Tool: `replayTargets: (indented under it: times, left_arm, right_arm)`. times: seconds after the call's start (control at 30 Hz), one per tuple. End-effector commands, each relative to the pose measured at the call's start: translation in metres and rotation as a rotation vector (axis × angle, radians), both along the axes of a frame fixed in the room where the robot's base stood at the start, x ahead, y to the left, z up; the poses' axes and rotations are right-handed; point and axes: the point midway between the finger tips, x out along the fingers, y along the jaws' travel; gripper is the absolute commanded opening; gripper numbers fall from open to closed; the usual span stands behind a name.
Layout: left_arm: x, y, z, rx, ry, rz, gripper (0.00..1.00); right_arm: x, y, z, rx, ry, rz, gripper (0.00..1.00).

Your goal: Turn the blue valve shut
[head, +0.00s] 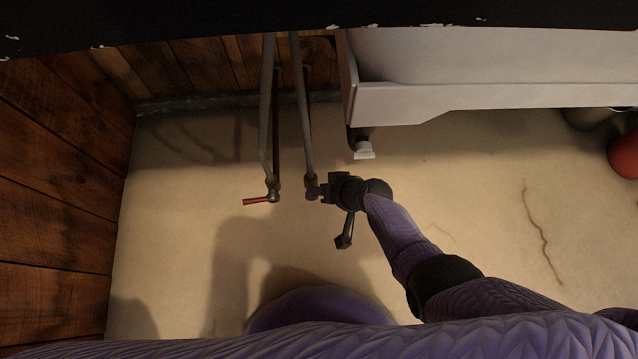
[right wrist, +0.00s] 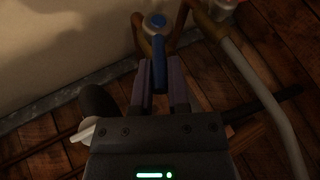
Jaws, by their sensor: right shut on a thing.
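The blue valve's round hub (right wrist: 154,22) shows at the top of the right wrist view. Its blue lever (right wrist: 158,50) points from the hub down between my right gripper's fingers (right wrist: 159,82), which are shut on it. In the head view, my right gripper (head: 322,191) is at the lower end of the right-hand pipe (head: 302,110). It covers most of the blue valve there, so the lever's exact angle to the pipe is hard to tell. My left gripper is not in view.
A valve with a red lever (head: 256,201) ends the left-hand pipe (head: 266,110); its lever points left. A pale trough (head: 480,100) with a white-tipped spout (head: 364,150) is at upper right. A red round object (head: 625,155) is at the right edge. Floor at left is clear.

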Motion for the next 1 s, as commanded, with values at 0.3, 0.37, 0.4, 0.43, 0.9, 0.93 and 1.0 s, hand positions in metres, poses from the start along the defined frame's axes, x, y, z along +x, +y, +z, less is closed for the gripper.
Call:
replayTargets:
  times: [0.3, 0.37, 0.4, 0.43, 0.9, 0.93, 1.0]
  left_arm:
    - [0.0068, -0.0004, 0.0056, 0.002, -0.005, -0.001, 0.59]
    - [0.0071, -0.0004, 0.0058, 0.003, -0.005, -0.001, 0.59]
    - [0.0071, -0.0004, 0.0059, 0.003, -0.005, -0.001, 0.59]
    - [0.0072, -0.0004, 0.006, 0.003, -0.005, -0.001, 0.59]
    - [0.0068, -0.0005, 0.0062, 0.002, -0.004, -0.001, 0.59]
    - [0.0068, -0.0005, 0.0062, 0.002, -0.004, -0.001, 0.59]
    - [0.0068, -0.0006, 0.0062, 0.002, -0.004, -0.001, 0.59]
  right_arm:
    - [-0.0012, -0.0069, -0.0051, 0.112, 0.006, -0.001, 0.0]
    - [-0.0016, -0.0073, -0.0055, 0.122, 0.007, 0.0, 0.0]
    - [-0.0015, -0.0075, -0.0056, 0.126, 0.006, 0.001, 0.0]
    - [-0.0014, -0.0075, -0.0056, 0.128, 0.005, 0.001, 0.0]
    - [-0.0018, -0.0073, -0.0059, 0.133, 0.006, 0.002, 0.36]
    - [-0.0017, -0.0072, -0.0057, 0.133, 0.005, 0.002, 0.43]
    - [-0.0014, -0.0071, -0.0054, 0.133, 0.005, 0.002, 0.55]
